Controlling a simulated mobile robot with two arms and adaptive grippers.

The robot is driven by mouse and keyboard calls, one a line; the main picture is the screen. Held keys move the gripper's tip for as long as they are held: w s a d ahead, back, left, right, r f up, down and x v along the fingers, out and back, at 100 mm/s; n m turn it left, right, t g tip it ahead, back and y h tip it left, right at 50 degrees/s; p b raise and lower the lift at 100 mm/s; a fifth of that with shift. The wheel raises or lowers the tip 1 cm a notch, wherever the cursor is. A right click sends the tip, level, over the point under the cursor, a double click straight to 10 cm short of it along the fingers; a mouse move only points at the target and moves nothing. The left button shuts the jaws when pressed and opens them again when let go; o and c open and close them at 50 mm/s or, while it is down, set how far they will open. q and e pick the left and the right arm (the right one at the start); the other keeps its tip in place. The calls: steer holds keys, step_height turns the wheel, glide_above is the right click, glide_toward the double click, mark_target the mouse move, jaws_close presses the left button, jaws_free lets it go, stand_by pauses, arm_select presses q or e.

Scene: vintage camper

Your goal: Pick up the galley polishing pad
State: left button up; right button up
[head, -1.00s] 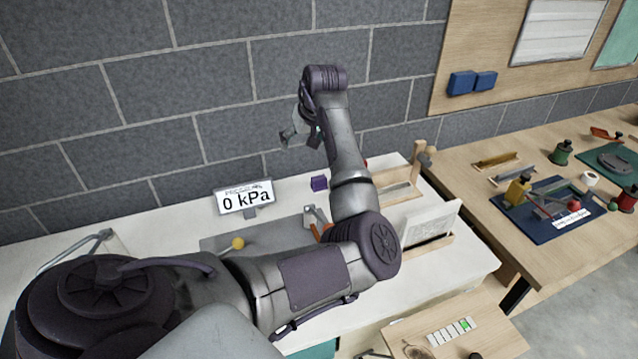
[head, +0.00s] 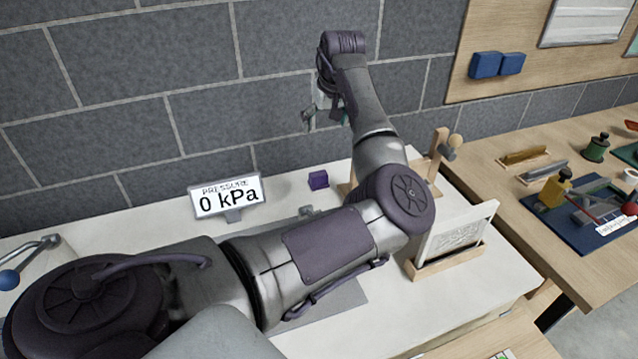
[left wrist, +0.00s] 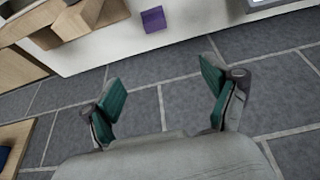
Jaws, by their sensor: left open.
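A small purple block (head: 318,180) sits on the white tabletop near the wall. It also shows in the left wrist view (left wrist: 153,19), beyond the fingertips. I cannot tell whether it is the galley polishing pad, and nothing else in view is clearly that pad. My left gripper (head: 308,119) is raised in front of the grey block wall, above and apart from the purple block. In the left wrist view its green-padded fingers (left wrist: 164,88) are wide apart with nothing between them. My right gripper is out of view.
A pressure sign (head: 228,197) reading 0 kPa stands left of the purple block. A wooden stand with a white panel (head: 458,238) is at the right. A blue-knobbed lever (head: 10,280) is at far left. My left arm hides the table's middle.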

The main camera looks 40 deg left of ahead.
arm_select(q)
step_height(320, 180, down, 6)
steer(key=f+b, duration=0.1)
steer(key=b, duration=0.5)
glide_toward(319, 174)
steer(key=x, duration=0.6)
steer(key=shift+s+a, duration=0.1)
steer(key=shift+a+f+p, duration=0.15)
steer(key=shift+f+p, duration=0.2)
steer(key=shift+f, duration=0.2)
steer(key=x, duration=0.4)
steer(key=shift+f+p, duration=0.2)
steer(key=shift+p, duration=0.2)
steer(key=c, duration=1.2)
steer(key=shift+r, duration=0.1)
steer(key=shift+c, duration=0.3)
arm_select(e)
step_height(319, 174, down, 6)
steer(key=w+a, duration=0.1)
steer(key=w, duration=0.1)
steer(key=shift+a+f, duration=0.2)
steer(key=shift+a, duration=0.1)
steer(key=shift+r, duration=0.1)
